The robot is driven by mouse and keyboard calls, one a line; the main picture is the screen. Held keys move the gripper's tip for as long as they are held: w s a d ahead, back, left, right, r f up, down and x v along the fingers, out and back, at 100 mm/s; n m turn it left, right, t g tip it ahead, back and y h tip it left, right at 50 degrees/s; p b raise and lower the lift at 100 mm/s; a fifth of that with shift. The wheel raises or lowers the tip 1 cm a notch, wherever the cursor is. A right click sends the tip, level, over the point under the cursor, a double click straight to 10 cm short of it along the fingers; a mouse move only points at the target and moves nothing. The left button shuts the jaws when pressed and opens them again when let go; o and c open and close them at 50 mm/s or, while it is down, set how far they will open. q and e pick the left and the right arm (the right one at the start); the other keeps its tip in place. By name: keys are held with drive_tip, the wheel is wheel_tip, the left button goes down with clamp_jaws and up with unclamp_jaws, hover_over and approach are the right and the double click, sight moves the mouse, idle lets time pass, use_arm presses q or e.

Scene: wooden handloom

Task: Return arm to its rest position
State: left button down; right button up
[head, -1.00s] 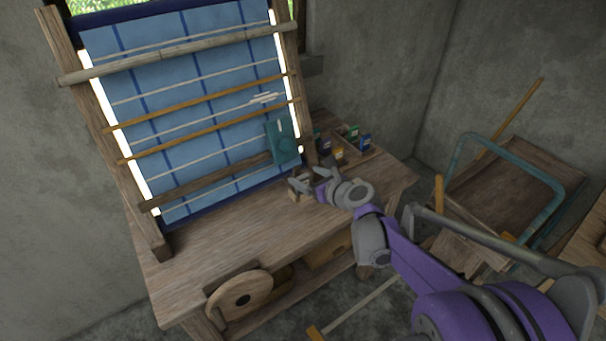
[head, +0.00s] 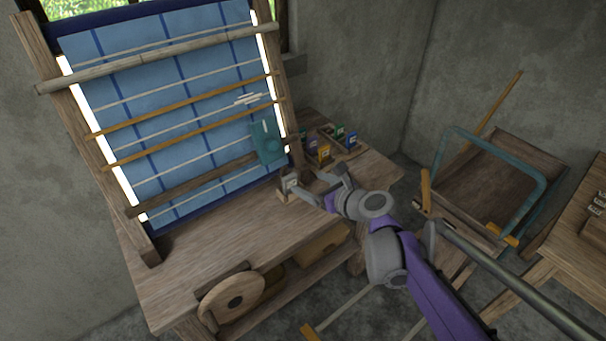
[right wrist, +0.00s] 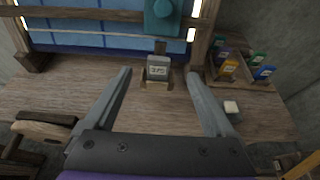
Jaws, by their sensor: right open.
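My right gripper (head: 322,187) is open and empty above the right part of the loom's wooden table (head: 200,255). In the right wrist view its two grey fingers (right wrist: 162,100) stand wide apart. Beyond them a small grey labelled block (right wrist: 158,70) sits in a wooden holder (right wrist: 156,86) on the table. The block (head: 289,182) also shows in the head view, just left of the fingertips and apart from them as far as I can tell. My left gripper is not in view.
The handloom's blue cloth (head: 170,100) rises at the back, with a teal plate (head: 267,142) at its lower right. A wooden tray with several coloured boxes (right wrist: 232,70) stands at the table's right. A small white block (right wrist: 231,107) lies near the right finger. A cart (head: 490,185) stands right.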

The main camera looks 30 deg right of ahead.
drive_tip(key=s+a+f+n+g+y+p, duration=0.1)
drive_tip(key=s+a+f+n+g, duration=0.2)
drive_tip(key=a+n, duration=0.5)
drive_tip(key=s+a+f+n+g+y, duration=0.1)
drive_tip(key=s+a+f+n+g, duration=0.1)
drive_tip(key=s+a+n, duration=0.6)
drive_tip(key=s+f+n+g+h, duration=0.3)
drive_tip(key=s+n, duration=0.5)
drive_tip(key=n, duration=1.1)
drive_tip(key=shift+f+p, duration=0.35)
drive_tip(key=shift+f, duration=0.2)
